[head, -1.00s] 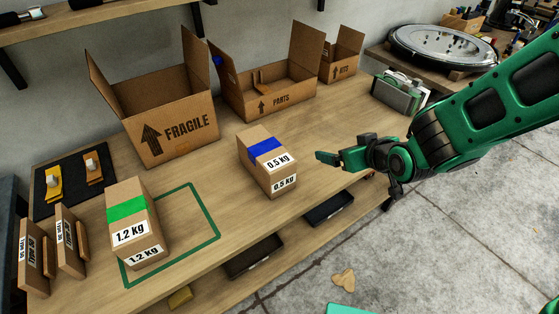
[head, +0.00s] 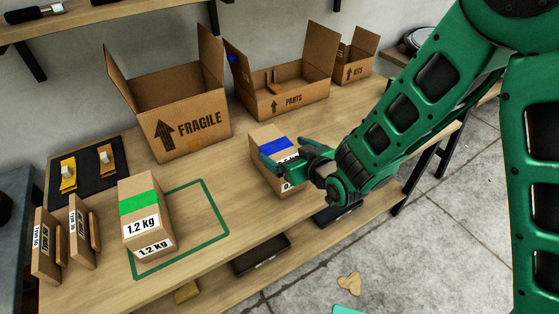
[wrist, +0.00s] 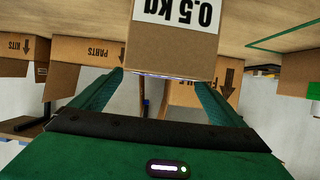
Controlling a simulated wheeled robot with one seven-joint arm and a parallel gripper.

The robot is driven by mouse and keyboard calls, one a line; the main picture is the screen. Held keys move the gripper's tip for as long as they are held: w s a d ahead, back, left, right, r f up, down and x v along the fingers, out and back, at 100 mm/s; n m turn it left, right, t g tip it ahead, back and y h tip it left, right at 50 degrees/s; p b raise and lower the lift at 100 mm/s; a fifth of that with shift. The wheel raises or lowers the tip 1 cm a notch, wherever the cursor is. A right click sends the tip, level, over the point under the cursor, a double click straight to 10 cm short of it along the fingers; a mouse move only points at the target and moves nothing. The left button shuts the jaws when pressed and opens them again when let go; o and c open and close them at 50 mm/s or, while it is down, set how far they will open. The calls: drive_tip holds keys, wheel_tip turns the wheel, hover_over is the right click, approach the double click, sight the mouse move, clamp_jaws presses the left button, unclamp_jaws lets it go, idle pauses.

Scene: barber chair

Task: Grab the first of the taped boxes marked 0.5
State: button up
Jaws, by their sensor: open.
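The taped box marked 0.5 kg (head: 268,135), brown cardboard with a blue strip, stands on the wooden workbench. My gripper (head: 285,156) is at its near right side and hides much of its labelled front. In the wrist view, which is upside down, the 0.5 kg box (wrist: 175,48) lies ahead between the two green fingers. My gripper (wrist: 160,80) is open there, with the fingertips at either side of the box's near end. I cannot tell whether they touch it. Another taped box, with a green strip and marked 1.2 kg (head: 146,208), stands to the left.
Open cartons marked FRAGILE (head: 190,128), PARTS (head: 290,103) and KITS (head: 355,72) stand along the back. A green outline (head: 215,205) is marked on the bench. Thin upright boxes (head: 80,232) and a black mat (head: 85,195) are at the left.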

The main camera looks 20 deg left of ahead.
sight(278, 147)
drive_tip(key=x, duration=0.5)
drive_tip(key=shift+s, duration=0.2)
drive_tip(key=shift+c, duration=0.4)
drive_tip(key=c, duration=2)
drive_tip(key=shift+o, duration=0.2)
drive_tip(key=shift+r, duration=0.1)
